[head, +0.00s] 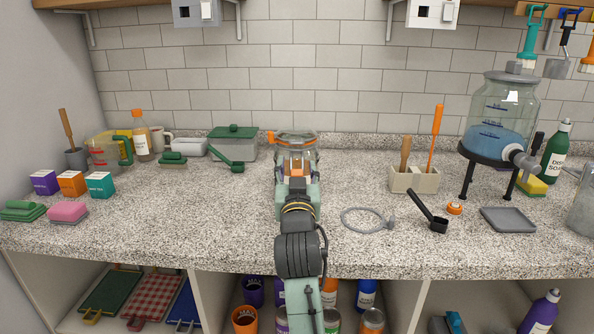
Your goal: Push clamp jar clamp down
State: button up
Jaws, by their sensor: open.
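The clamp jar (308,139) stands on the granite counter, straight ahead near the back. It looks like clear glass with an orange band near its top. An orange part sticks out at its upper left and may be the clamp, but I cannot tell whether it is up or down. My gripper (297,160) is in front of the jar, open, with its fingers close to the jar's near side. I cannot tell whether they touch it. My gripper and wrist hide most of the jar's lower front.
A green-lidded container (234,145) stands left of the jar. A beige holder (414,181) with two upright handles is to the right. A grey cable loop (363,220) and a black scoop (432,217) lie in front of it. The counter (190,220) left of my arm is clear.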

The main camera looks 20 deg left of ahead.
jog(key=v, duration=0.7)
jog(key=shift+s, duration=0.25)
